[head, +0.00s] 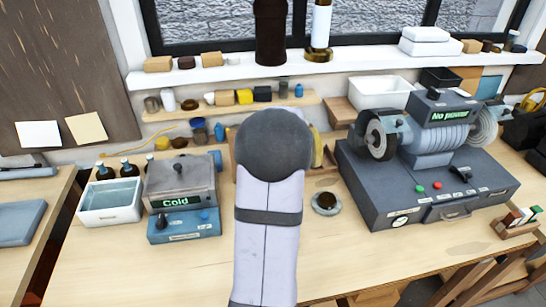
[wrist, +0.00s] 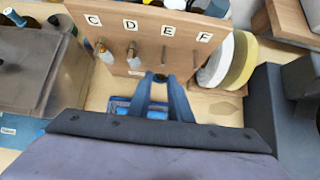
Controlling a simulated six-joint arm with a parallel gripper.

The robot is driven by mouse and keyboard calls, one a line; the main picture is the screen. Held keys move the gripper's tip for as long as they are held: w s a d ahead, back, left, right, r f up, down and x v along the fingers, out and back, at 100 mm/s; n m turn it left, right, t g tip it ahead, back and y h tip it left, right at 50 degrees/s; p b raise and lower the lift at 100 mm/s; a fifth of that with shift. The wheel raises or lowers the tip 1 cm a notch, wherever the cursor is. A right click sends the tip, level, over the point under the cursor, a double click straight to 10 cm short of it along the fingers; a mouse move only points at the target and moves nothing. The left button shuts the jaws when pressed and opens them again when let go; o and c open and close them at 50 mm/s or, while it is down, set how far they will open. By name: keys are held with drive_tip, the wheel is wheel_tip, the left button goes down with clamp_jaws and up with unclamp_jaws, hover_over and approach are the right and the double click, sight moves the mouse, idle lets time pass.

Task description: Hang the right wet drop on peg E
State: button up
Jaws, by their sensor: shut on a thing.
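The upright wooden peg board (wrist: 145,28) with letters C, D, E and F shows at the top of the wrist view. Peg E (wrist: 164,54) sticks out below its letter and looks bare. Small brownish pieces show at peg C (wrist: 101,47) and peg D (wrist: 131,52). My gripper (wrist: 160,78) is shut, its blue fingers in front of the board just below peg E. A small dark bit between the fingertips is what shows of the wet drop (wrist: 160,77); its shape is mostly hidden. In the head view my arm covers the gripper and most of the board.
A blue tray (wrist: 121,106) lies on the bench beside the fingers. Pale and yellow discs (wrist: 239,62) stand right of the board. The grey "Cold" unit (head: 180,190) stands left, the large grinder (head: 430,150) right. A small round dish (head: 326,203) sits between arm and grinder.

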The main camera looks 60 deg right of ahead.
drive_tip(key=shift+w+d+f+p, duration=0.15)
drive_tip(key=shift+w+d+p, duration=0.35)
drive_tip(key=shift+w+d, duration=0.2)
drive_tip(key=shift+w+d+f+p, duration=0.1)
drive_tip(key=shift+w+d+p, duration=0.35)
drive_tip(key=shift+w+d, duration=0.2)
drive_tip(key=shift+w+d+r, duration=0.1)
drive_tip(key=o, duration=0.8)
